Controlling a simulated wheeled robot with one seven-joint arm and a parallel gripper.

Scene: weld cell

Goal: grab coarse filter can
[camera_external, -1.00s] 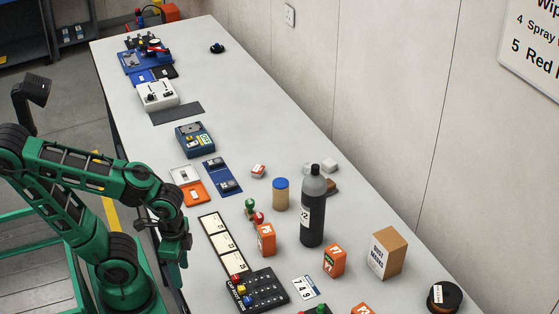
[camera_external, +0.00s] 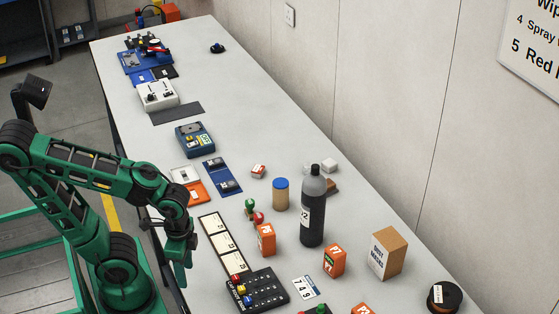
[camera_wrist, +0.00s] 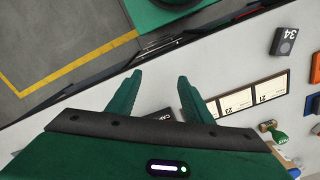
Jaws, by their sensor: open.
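A tan can with a blue lid (camera_external: 280,194) stands upright on the table, left of the dark bottle. It is the only plain can I see, but no label on it can be read. My gripper (camera_external: 184,262) hangs at the table's near edge, left of the number cards and well apart from the can. In the wrist view its green fingers (camera_wrist: 158,82) are spread with nothing between them. The can cannot be made out in the wrist view.
A tall dark bottle (camera_external: 313,207), orange boxes (camera_external: 265,240) and a dust mask box (camera_external: 388,254) stand near the can. A black button panel (camera_external: 262,291) and a number card strip (camera_external: 223,244) lie near my gripper.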

